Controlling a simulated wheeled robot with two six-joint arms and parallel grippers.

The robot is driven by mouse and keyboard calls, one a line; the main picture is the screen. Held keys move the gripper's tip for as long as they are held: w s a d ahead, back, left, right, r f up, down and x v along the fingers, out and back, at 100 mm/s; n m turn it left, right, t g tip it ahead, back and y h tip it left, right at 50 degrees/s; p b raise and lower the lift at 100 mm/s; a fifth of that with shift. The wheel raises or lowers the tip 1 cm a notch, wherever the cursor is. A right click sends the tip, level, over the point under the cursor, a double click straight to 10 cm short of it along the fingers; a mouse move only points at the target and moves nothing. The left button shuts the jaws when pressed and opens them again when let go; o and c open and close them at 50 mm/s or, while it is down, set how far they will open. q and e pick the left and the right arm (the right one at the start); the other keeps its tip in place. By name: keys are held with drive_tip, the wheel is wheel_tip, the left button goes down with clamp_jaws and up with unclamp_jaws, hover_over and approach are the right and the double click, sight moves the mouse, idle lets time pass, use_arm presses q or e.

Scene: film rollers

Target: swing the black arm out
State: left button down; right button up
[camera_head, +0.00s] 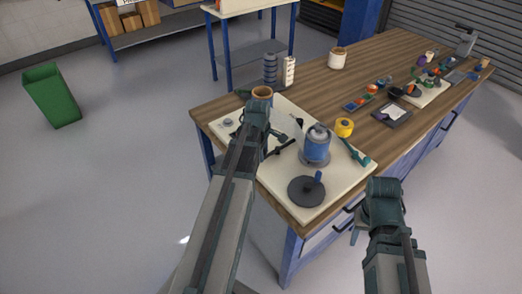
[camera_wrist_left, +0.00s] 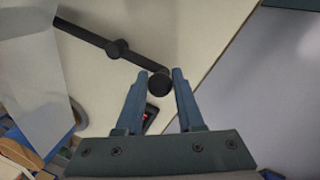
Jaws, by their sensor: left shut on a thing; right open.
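The black arm (camera_head: 281,147) lies over the cream board, partly hidden behind my left arm in the head view. In the left wrist view the black arm (camera_wrist_left: 88,36) runs from upper left to a round end knob (camera_wrist_left: 160,85), with another round knob along its length. My left gripper (camera_wrist_left: 169,76) has its blue fingers shut on that end knob.
The cream board (camera_head: 330,201) bears a blue canister (camera_head: 317,140), a dark disc (camera_head: 305,191) with a blue peg, and a teal-handled tool (camera_head: 355,154). A yellow roll (camera_head: 344,127) stands nearby. A pale translucent sheet (camera_wrist_left: 36,85) hangs left of the black arm.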

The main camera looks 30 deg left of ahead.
use_arm(q)
drive_tip(key=shift+s+d+f+n+y, duration=0.1)
drive_tip(key=shift+s+d+n+y, duration=0.1)
drive_tip(key=shift+d+n, duration=0.55)
drive_tip(key=shift+s+d+n+y, duration=0.15)
drive_tip(key=shift+d+n, duration=0.3)
drive_tip(key=shift+n, duration=0.6)
drive_tip(key=c, duration=0.6)
unclamp_jaws()
drive_tip(key=shift+o, duration=0.3)
drive_tip(key=shift+w, duration=0.1)
drive_tip(key=shift+r+p, duration=0.75)
drive_tip(key=shift+p, duration=0.05)
drive_tip(key=p+v, duration=1.2)
drive_tip(key=shift+r, duration=0.2)
